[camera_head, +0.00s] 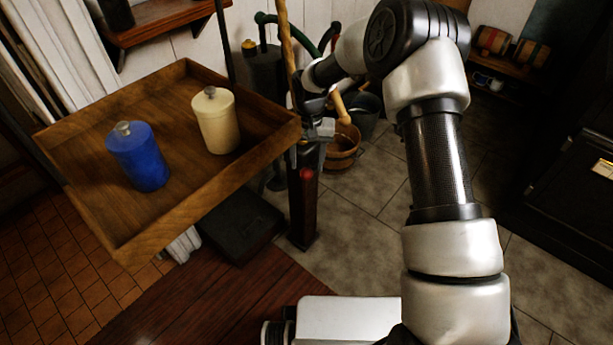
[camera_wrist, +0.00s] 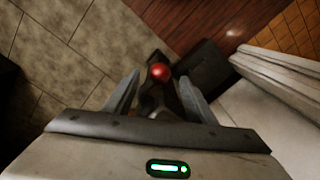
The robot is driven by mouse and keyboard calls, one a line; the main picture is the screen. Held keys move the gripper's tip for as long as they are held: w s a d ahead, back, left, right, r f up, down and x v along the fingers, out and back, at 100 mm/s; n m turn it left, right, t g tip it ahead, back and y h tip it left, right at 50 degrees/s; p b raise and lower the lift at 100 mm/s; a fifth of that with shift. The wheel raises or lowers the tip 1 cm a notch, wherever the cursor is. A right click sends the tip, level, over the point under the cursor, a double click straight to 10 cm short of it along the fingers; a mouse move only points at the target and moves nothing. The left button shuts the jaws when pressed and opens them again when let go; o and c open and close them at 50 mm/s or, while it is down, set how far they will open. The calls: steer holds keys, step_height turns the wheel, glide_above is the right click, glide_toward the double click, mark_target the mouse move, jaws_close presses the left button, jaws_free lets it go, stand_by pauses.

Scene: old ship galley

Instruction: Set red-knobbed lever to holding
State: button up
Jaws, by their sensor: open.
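The lever's round red knob (camera_wrist: 160,71) shows in the wrist view just beyond and between my fingertips. Its dark shaft runs back toward my palm, partly in shadow. In the head view the small red knob (camera_head: 307,174) sits in front of a dark reddish post on the floor. My gripper (camera_wrist: 159,92) is open, with one finger on each side of the shaft. I cannot tell if either finger touches it. In the head view my gripper (camera_head: 308,150) is just above the knob, partly hidden by the tray's corner. The lever's position markings are not visible.
A wooden tray (camera_head: 160,222) with a blue canister (camera_head: 138,158) and a cream canister (camera_head: 216,122) is close left of my gripper. A wooden bucket (camera_head: 343,150) stands behind. A dark box (camera_head: 238,228) lies below the tray. Tiled floor right of the post is clear.

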mark_target(307, 170)
step_height(307, 170, down, 6)
steer(key=shift+a+r+b, duration=0.15)
steer(key=shift+b, duration=0.35)
jaws_close()
